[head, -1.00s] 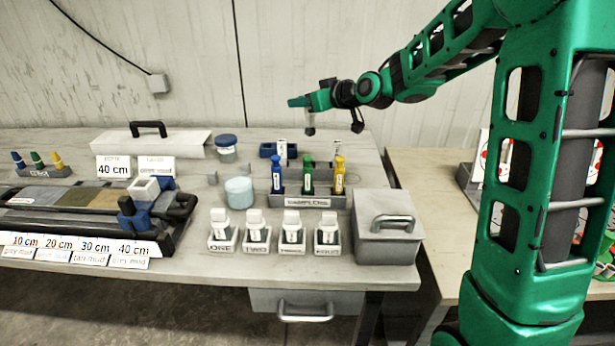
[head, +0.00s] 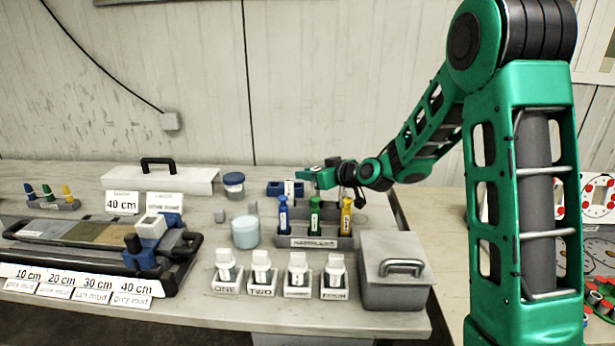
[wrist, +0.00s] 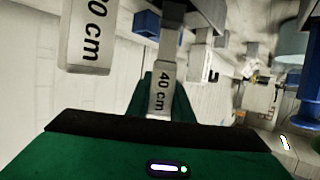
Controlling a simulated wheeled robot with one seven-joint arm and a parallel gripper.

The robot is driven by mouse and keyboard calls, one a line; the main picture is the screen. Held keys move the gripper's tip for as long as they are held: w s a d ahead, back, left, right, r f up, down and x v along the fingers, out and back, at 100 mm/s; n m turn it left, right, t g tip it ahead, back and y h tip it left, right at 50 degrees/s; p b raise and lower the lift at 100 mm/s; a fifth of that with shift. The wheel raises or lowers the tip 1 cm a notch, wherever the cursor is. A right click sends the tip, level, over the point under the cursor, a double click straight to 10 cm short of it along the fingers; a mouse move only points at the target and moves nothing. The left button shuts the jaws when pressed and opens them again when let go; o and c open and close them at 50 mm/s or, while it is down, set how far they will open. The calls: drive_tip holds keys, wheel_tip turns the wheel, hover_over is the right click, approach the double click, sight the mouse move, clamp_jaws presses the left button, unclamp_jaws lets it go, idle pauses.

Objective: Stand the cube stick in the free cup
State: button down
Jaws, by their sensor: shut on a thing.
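In the wrist view, my gripper (wrist: 160,98) is shut on a pale stick (wrist: 173,55) with a "40 cm" label between the green fingers. A second, larger-looking "40 cm" piece (wrist: 90,35) shows at the upper left. In the head view, my gripper (head: 322,178) is low over the back of the bench, behind the sample rack (head: 318,242). A blue holder (head: 274,189) with a white labelled piece is just left of it. The held stick's lower end and the cup under or beside it are hidden, so I cannot tell whether they touch.
Blue, green and yellow bottles (head: 315,215) stand upright in the sample rack. A lidded grey box (head: 395,285) is at the front right. Four-slot white bottles stand in front, beside a pale blue jar (head: 245,231). A blue-lidded jar (head: 233,184) stands behind.

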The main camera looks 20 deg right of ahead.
drive_tip(key=c, duration=1.6)
unclamp_jaws()
drive_tip(key=shift+f, duration=0.1)
drive_tip(key=shift+o, duration=0.2)
drive_tip(key=shift+s, duration=0.1)
